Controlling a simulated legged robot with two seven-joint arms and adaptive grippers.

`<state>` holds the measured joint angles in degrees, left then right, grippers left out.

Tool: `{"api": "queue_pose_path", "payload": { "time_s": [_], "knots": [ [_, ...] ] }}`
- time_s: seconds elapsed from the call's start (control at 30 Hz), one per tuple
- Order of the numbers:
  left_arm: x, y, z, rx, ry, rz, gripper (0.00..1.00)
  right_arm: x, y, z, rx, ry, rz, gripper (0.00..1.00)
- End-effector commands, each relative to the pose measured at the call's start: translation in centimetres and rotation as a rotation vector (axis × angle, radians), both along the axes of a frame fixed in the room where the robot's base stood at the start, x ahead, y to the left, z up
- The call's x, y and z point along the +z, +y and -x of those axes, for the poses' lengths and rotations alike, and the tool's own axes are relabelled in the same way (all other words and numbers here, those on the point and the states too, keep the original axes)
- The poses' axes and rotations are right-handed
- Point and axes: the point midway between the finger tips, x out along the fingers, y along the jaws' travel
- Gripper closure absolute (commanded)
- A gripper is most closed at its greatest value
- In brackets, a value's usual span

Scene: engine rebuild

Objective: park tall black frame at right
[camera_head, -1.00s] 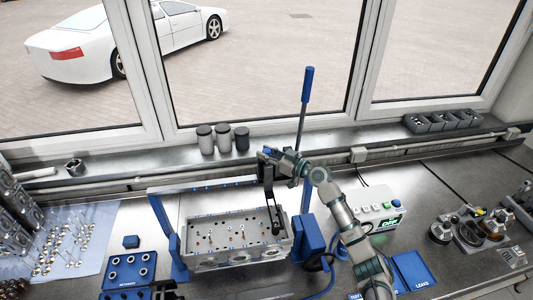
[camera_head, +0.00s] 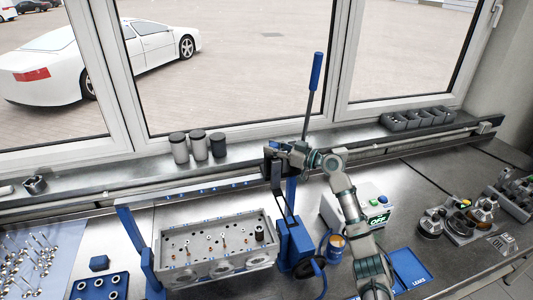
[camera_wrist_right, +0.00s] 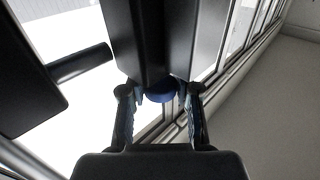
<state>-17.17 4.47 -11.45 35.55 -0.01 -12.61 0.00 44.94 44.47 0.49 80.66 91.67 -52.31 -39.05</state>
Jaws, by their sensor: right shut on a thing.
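The tall black frame (camera_head: 277,178) hangs at the right end of the crossbar (camera_head: 210,188), beside the blue right-hand post (camera_head: 295,243). Its lower part stands just right of the engine cylinder head (camera_head: 180,242). My right gripper (camera_head: 284,150) is shut on the frame near its top, reaching in from the right. In the right wrist view, the dark body of the frame (camera_wrist_right: 155,40) fills the upper middle. A blue round part (camera_wrist_right: 160,96) shows between my fingers (camera_wrist_right: 160,120), and the exact contact is hard to see. My left gripper is out of view.
A blue-handled lever (camera_head: 316,72) rises behind my right gripper. A control box (camera_head: 375,208) with a lit display stands right of the post, partly behind my arm. Dark-topped canisters (camera_head: 198,147) stand on the sill. A blue tray (camera_head: 408,268) lies at front right.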

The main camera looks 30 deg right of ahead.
Motion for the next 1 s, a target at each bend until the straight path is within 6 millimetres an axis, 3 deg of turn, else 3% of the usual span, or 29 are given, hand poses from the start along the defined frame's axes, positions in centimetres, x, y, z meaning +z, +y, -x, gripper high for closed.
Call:
{"api": "queue_pose_path", "payload": {
  "time_s": [0.13,0.17,0.27,0.67,1.0],
  "knots": [
    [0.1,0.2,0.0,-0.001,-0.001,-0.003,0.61,0.4,-0.2,0.1,-0.006,-0.007,0.000,1.00],
    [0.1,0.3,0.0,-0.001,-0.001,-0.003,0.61,0.4,-0.3,0.1,-0.006,-0.008,-0.001,0.66],
    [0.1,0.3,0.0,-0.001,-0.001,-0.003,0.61,0.4,-0.2,0.1,-0.005,-0.008,-0.001,0.42],
    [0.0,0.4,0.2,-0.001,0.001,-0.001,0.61,0.2,-0.2,0.7,-0.002,-0.003,0.004,0.42],
    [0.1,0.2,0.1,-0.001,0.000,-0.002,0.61,-0.1,-4.4,6.6,-0.004,-0.001,0.000,0.42]
  ]
}}
